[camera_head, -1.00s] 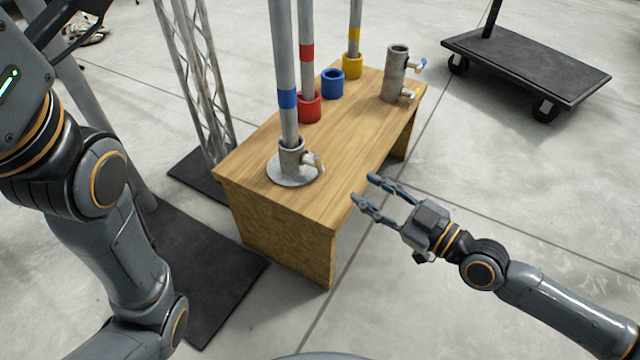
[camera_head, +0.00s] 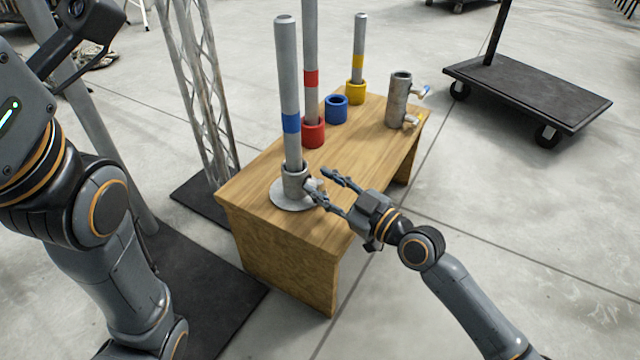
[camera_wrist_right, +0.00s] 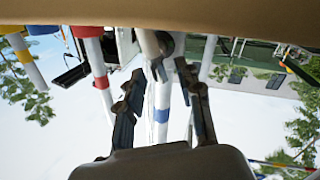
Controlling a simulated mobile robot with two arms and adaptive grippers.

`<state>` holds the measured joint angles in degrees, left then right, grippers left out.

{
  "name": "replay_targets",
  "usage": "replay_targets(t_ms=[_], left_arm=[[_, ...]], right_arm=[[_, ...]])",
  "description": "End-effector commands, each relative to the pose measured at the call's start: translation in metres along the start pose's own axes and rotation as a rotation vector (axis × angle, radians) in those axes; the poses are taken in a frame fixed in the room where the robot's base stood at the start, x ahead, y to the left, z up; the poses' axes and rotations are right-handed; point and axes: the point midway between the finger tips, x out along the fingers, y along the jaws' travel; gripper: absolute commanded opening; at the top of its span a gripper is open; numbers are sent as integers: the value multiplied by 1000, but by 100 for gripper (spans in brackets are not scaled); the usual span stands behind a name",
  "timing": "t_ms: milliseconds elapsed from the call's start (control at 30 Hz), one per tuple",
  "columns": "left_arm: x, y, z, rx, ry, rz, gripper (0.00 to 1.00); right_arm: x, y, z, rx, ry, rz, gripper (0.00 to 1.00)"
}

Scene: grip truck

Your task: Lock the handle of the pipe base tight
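The pipe base (camera_head: 295,183) is a grey socket on a round flange near the wooden table's front left end. A grey pipe with a blue band (camera_head: 291,95) stands upright in it. Its small handle (camera_head: 314,184) sticks out to the right, partly hidden by my fingers. My right gripper (camera_head: 320,183) is open, with its fingertips on either side of the handle; I cannot tell if they touch it. In the right wrist view the handle (camera_wrist_right: 157,70) shows between the open fingertips (camera_wrist_right: 160,70). My left arm is at the left; its fingers are not seen.
The wooden table (camera_head: 345,170) also bears a red holder (camera_head: 313,133) with a pipe, an empty blue holder (camera_head: 336,110), a yellow holder (camera_head: 356,92) with a pipe, and a grey clamp tube (camera_head: 399,100). A lattice truss (camera_head: 205,95) stands left; a black cart (camera_head: 525,92) is behind right.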

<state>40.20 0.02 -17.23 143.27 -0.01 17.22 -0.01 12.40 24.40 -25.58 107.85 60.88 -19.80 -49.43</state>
Motion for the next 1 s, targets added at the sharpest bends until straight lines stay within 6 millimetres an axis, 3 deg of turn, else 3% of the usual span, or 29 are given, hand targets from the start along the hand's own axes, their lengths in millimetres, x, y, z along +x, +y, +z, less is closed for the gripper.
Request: replay_targets(t_ms=[133,433,633,1000], left_arm=[[-3,1,-1,0,0,0,40],[-3,1,-1,0,-1,0,40],[-3,0,-1,0,-1,0,40],[1,-1,1,0,-3,-1,40]], right_arm=[[11,0,0,2,1,0,36],[13,0,0,0,-1,-1,36],[13,0,0,1,0,-1,0],[13,1,-2,30,-6,-3,0]])
